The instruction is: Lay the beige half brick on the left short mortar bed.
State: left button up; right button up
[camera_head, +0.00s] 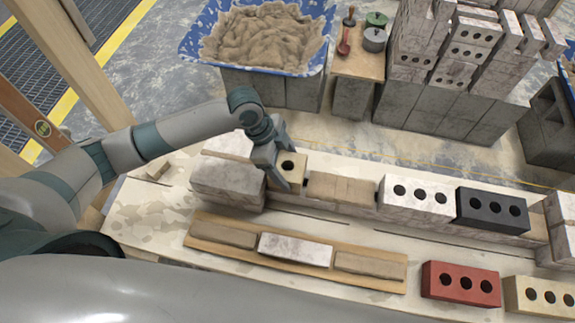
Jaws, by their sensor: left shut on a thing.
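My left gripper (277,158) points down at the left end of the brick row and is shut on the beige half brick (293,166), which has one dark hole on top. The half brick is at the left short mortar bed, between the grey-white brick stack (228,183) and the tan mortar bed (342,187). The bed under it is hidden, and I cannot tell whether the brick rests on it. My right gripper does not show.
A white brick (417,200) and a black brick (491,211) continue the row. A board (207,243) with several flat pieces lies in front. Red (461,283) and beige (541,297) bricks stand front right. A blue mortar tub (327,40) is behind.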

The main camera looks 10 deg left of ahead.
pick_arm(q)
jog(key=shift+f, duration=0.3)
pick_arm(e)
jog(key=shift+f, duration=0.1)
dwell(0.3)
pick_arm(q)
jog(key=o, duration=1.8)
jog(key=shift+o, duration=0.2)
jog(key=shift+f, duration=0.1)
jog(key=b+v, duration=0.2)
jog(key=v, duration=1.5)
jog(key=shift+r, duration=0.25)
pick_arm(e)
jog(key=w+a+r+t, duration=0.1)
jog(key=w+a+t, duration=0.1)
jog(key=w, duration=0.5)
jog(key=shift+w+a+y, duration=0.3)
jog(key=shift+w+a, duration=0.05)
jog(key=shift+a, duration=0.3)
pick_arm(q)
jog(key=shift+a, duration=0.1)
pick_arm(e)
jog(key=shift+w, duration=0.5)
